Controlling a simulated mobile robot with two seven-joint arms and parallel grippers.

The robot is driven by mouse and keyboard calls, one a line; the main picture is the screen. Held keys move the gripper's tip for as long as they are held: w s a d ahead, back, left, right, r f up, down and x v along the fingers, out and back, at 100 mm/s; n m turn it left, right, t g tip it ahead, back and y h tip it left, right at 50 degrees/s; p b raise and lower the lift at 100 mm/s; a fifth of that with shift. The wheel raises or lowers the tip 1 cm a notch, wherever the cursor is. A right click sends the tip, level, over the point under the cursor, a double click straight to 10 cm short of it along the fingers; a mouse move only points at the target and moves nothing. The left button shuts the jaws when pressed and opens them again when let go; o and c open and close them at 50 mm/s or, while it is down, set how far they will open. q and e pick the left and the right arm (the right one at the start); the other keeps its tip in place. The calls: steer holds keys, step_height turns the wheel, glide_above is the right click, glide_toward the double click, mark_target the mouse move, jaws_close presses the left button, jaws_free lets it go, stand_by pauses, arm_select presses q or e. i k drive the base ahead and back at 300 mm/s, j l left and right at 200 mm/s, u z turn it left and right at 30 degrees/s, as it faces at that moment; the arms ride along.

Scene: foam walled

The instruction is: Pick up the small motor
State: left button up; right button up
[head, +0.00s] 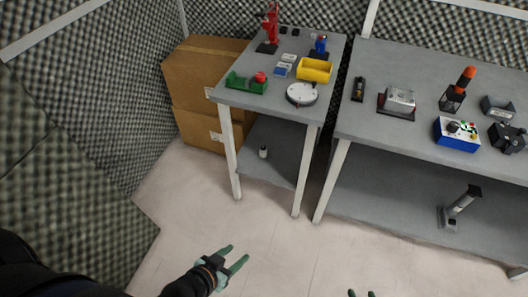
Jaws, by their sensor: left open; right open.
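I cannot tell for certain which thing is the small motor. A silver boxy device on a dark base (399,101) sits on the right table and a green device with a red part (246,83) sits at the front left of the left table; either may be it. My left gripper (236,254) is open and empty above the floor, in front of the left table and well apart from it. My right gripper (361,294) shows only its green fingertips at the bottom edge; they are apart, with nothing seen between them.
The left table (231,99) also holds a yellow bin (314,70), a round white device (303,94) and a red stand (271,27). The right table (350,121) holds a blue control box (457,134). Cardboard boxes (190,75) stand left. The floor in front is clear.

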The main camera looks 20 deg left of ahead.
mark_target(263, 148)
steer(key=u, duration=0.4)
steer(key=i+j+u, duration=0.1)
steer(key=i+u, duration=0.15)
steer(key=u, duration=0.2)
steer(key=i+u, duration=0.25)
steer(key=u, duration=0.25)
